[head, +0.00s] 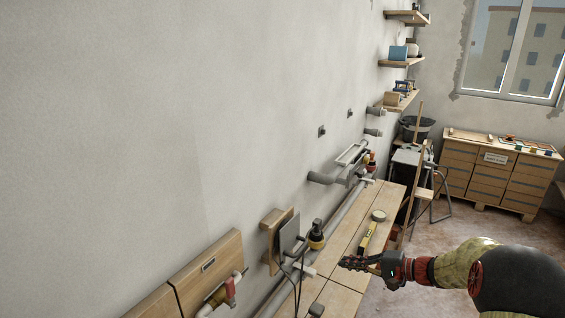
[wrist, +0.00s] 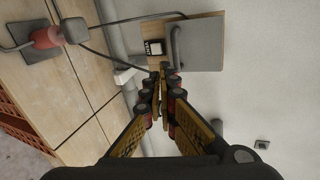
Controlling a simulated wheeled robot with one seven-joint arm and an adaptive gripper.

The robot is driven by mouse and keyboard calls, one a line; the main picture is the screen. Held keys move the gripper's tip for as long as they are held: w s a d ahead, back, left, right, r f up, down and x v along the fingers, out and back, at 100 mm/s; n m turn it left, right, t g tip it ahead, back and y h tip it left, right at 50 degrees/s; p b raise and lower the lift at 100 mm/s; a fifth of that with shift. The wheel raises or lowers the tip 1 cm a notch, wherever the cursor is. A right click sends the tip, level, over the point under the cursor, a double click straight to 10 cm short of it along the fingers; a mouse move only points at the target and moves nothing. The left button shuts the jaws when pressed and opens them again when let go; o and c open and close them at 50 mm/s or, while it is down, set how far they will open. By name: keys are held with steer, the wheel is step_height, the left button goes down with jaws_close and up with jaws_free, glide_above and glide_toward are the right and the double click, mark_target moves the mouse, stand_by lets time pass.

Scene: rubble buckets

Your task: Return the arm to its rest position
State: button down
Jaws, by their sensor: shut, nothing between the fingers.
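My gripper (head: 362,264) is at the end of my arm, which reaches in from the lower right in the head view. It is over the wooden bench (head: 343,300) beside the wall. Its fingers are shut with nothing between them. In the wrist view the gripper (wrist: 160,88) shows its two fingers meeting in front of a grey box on a wooden board (wrist: 205,42) on the wall. No bucket is held.
On the bench are a yellow level (head: 367,236), a tape roll (head: 378,215) and a black-and-yellow tool (head: 317,236). Grey pipes (head: 345,225) run along the wall. A drawer cabinet (head: 497,172) stands under the window. Open floor (head: 440,225) lies right of the bench.

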steer(key=s+a+f+g+h, duration=0.1)
steer(key=s+f+g, duration=0.2)
steer(key=s+f, duration=0.25)
steer(key=s+a+r+n+g+h, duration=0.1)
steer(key=s+g+h, duration=0.1)
steer(key=s, duration=0.6)
steer(key=s+a+r+n+g+h, duration=0.1)
steer(key=s+r+g+h, duration=0.15)
steer(key=s, duration=0.55)
steer(key=s+a+r+n+t+h, duration=0.3)
steer(key=s+r+n+t+h, duration=0.2)
steer(key=s+r, duration=0.9)
steer(key=shift+s+r+n+h, duration=0.45)
steer(key=shift+s+n, duration=0.1)
steer(key=shift+n, duration=0.15)
